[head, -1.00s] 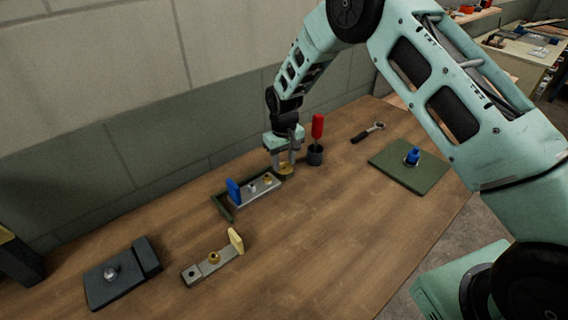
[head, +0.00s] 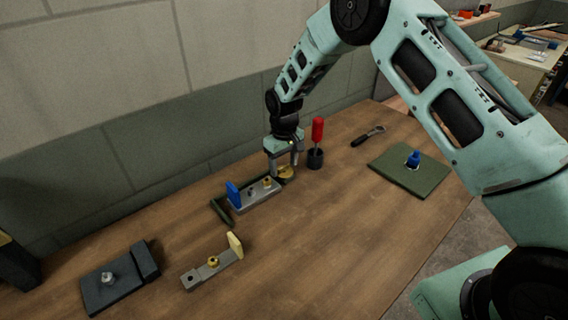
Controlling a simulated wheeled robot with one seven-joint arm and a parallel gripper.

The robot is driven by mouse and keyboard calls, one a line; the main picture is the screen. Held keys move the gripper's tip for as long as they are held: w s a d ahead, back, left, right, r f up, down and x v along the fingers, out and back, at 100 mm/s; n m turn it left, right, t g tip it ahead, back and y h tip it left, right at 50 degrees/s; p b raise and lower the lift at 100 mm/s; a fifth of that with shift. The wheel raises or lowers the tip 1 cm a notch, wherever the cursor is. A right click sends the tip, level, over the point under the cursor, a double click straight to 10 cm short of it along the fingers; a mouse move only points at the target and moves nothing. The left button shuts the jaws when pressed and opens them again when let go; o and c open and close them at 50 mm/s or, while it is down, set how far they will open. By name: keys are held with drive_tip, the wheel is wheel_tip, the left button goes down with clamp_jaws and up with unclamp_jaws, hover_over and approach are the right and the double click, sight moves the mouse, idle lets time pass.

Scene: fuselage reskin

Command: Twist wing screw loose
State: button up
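A brass-coloured wing screw (head: 285,173) sits at the right end of a small grey fixture (head: 257,197) with a blue upright plate (head: 233,193). My gripper (head: 283,170) points down over this end, with its two fingers apart on either side of the brass part. The wing screw is small and partly hidden by the fingers, so I cannot tell whether they press on it. A second brass screw (head: 267,182) stands uncovered on the fixture, left of my gripper.
A red-handled screwdriver (head: 317,130) stands in a dark cup (head: 315,158) just right of my gripper. A ratchet (head: 368,135) and a green plate (head: 409,171) lie further right. In front are a grey bracket (head: 200,275) and a dark block (head: 125,285). The front middle is clear.

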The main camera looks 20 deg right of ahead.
sight(284, 167)
wheel_tip(284, 167, up, 17)
drive_tip(key=b, duration=0.3)
drive_tip(key=shift+r, duration=0.2)
idle(0.5)
